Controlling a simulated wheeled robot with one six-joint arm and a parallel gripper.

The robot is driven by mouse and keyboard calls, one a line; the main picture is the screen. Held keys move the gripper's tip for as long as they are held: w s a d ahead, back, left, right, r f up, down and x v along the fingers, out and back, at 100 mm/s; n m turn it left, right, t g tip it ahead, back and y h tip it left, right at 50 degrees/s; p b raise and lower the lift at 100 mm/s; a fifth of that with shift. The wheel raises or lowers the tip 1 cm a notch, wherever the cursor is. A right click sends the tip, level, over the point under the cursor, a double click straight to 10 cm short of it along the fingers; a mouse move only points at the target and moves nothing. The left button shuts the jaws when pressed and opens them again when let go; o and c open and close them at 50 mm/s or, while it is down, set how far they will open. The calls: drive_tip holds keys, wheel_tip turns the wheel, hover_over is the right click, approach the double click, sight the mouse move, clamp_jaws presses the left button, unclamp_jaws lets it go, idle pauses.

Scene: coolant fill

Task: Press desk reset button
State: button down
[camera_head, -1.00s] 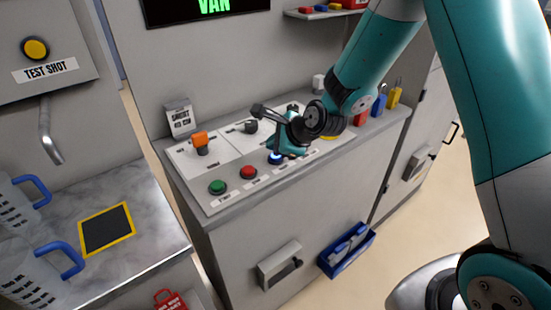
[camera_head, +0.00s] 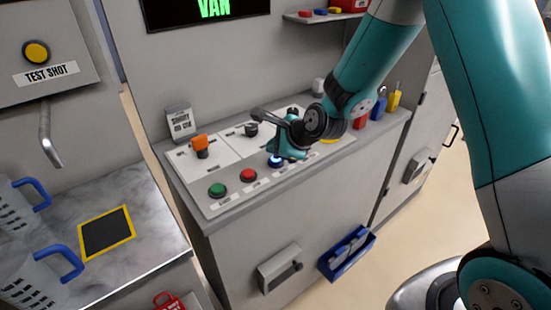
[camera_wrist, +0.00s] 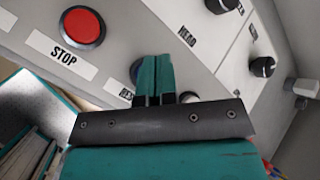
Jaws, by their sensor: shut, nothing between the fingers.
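The blue reset button (camera_head: 275,161) sits on the front row of the desk panel, right of the red button. In the wrist view only a sliver of the blue button (camera_wrist: 135,70) shows left of the fingers; the rest is hidden. My gripper (camera_head: 281,151) is shut and empty, just over and beside the blue button. In the wrist view the two teal fingers (camera_wrist: 155,60) are together. I cannot tell whether they touch the button.
Red STOP button (camera_wrist: 82,27) and green button (camera_head: 217,190) lie left along the panel. An orange-topped control (camera_head: 200,146) and black knobs (camera_wrist: 263,67) stand behind. Coloured items (camera_head: 379,105) stand at the desk's right.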

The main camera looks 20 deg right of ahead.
idle(0.8)
drive_tip(key=shift+f, duration=0.4)
drive_tip(key=shift+f+b, duration=0.55)
idle(0.6)
drive_tip(key=shift+r, duration=0.15)
drive_tip(key=shift+r+p, duration=0.8)
drive_tip(key=shift+p, duration=0.05)
wheel_tip(320, 180, up, 5)
drive_tip(key=p, duration=0.4)
idle(0.6)
